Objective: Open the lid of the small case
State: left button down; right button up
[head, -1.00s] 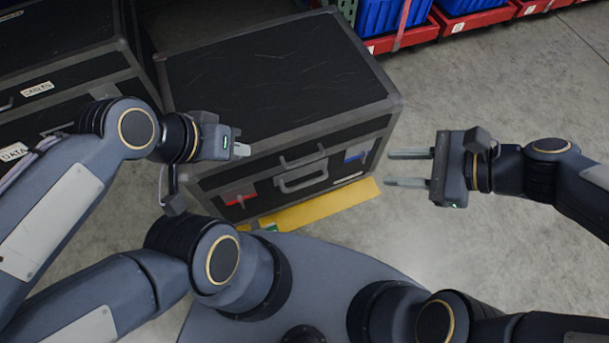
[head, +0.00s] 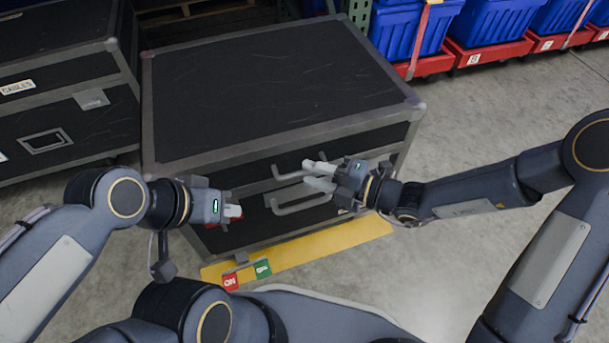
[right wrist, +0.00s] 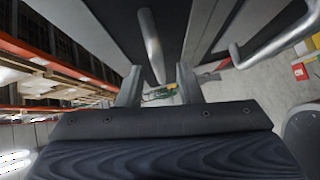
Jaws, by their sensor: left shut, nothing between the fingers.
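The small case (head: 270,90), black with grey metal edges, stands in front of me with its lid down. Its front has an upper handle (head: 287,172) and a lower handle (head: 300,205). My right gripper (head: 320,177) is open at the upper handle. In the right wrist view a grey handle bar (right wrist: 150,45) reaches between the spread fingers (right wrist: 158,85); I cannot tell whether they touch it. My left gripper (head: 233,212) is shut and empty by the case's left front, near a red part (head: 223,223). The right front of the case is partly hidden by my right gripper.
Larger black cases (head: 60,110) stand close on the left. Blue totes (head: 490,22) on red bases line the back right. A yellow strip (head: 325,243) lies at the case's foot, with red (head: 231,282) and green (head: 263,268) tags. The floor right is clear.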

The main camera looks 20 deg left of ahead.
jog(key=shift+b+x, duration=0.35)
jog(key=shift+x, duration=1)
grip_shut()
